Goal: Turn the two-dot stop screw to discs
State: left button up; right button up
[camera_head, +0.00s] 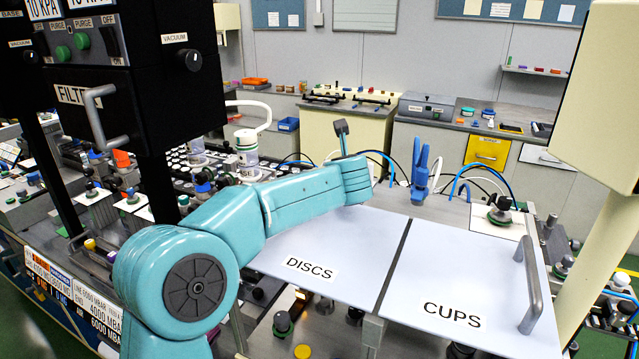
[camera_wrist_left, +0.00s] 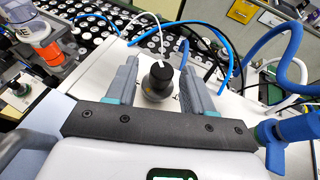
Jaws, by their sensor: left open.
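In the left wrist view a black knob (camera_wrist_left: 161,78) with a white line on top stands on a round base on a pale plate. I cannot make out any dots by it, so I cannot tell if it is the two-dot stop screw. My left gripper (camera_wrist_left: 159,66) is open, with one grey finger on each side of the knob; contact is not clear. In the head view my teal left arm reaches in from the left, its gripper hidden past the wrist. White panels marked DISCS (camera_head: 345,238) and CUPS (camera_head: 455,268) lie in front. My right gripper is not in view.
Another dark knob (camera_head: 500,208) sits on a white plate at the right, beyond the grey handle (camera_head: 530,286). A blue upright piece (camera_head: 421,177) and blue hoses stand behind the panels. A black vacuum cabinet (camera_head: 150,80) rises at the left, and a cream post stands at the right.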

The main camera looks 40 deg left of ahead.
pick_arm(q)
jog(key=shift+a+r+m+t+h+p, duration=0.2)
jog(key=shift+m+t+h+p, duration=0.15)
jog(key=shift+m+h, duration=0.25)
jog(key=shift+a+r+m+t+h+p, duration=0.15)
jog(key=shift+m+t+h+p, duration=0.2)
jog(key=shift+m+h+p, duration=0.75)
jog(key=s, duration=0.2)
jog(key=shift+s+d+r+b, duration=0.2)
jog(key=shift+s+d+b, duration=0.1)
jog(key=shift+d+b, duration=0.1)
jog(key=v, duration=1.3)
jog(key=shift+s+h, duration=0.25)
jog(key=shift+h, duration=0.05)
